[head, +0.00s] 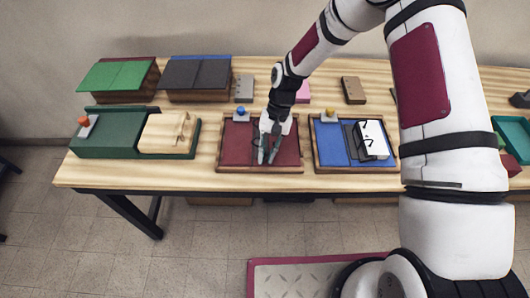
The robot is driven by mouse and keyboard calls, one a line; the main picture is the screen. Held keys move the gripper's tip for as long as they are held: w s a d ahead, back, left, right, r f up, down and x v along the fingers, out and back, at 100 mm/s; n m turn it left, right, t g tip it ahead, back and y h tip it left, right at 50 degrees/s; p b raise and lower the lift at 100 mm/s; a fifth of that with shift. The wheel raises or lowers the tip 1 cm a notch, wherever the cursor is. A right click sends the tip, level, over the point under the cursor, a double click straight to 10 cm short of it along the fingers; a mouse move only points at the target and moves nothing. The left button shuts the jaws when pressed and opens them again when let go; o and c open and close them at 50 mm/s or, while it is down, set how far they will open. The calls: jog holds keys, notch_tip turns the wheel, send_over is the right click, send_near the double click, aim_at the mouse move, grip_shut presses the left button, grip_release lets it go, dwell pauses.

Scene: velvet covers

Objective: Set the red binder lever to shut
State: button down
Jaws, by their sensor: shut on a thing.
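The red binder (236,146) lies open in a wooden-rimmed tray near the table's front edge, in the middle of the head view. My gripper (267,157) points down over the middle of the binder. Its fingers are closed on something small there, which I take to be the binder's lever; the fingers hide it. The lever's position cannot be made out. Dark, thin ring shapes show beside the fingers, too small to tell whether they are open or closed.
To the right, a blue binder (329,143) lies in its own tray with white paper (374,141) and dark rings. A green case (103,146) stands left. Behind are a green-topped box (113,76), a grey-topped box (197,74) and a brown block (353,90). My arm covers the table's right part.

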jog(key=y, duration=0.1)
jog(key=d+y, duration=0.1)
jog(key=y, duration=0.1)
jog(key=f+n+y+b, duration=0.1)
jog(key=shift+d, duration=0.3)
jog(key=shift+y, duration=0.4)
jog(key=c, duration=1.5)
grip_release()
jog(key=shift+c, duration=0.2)
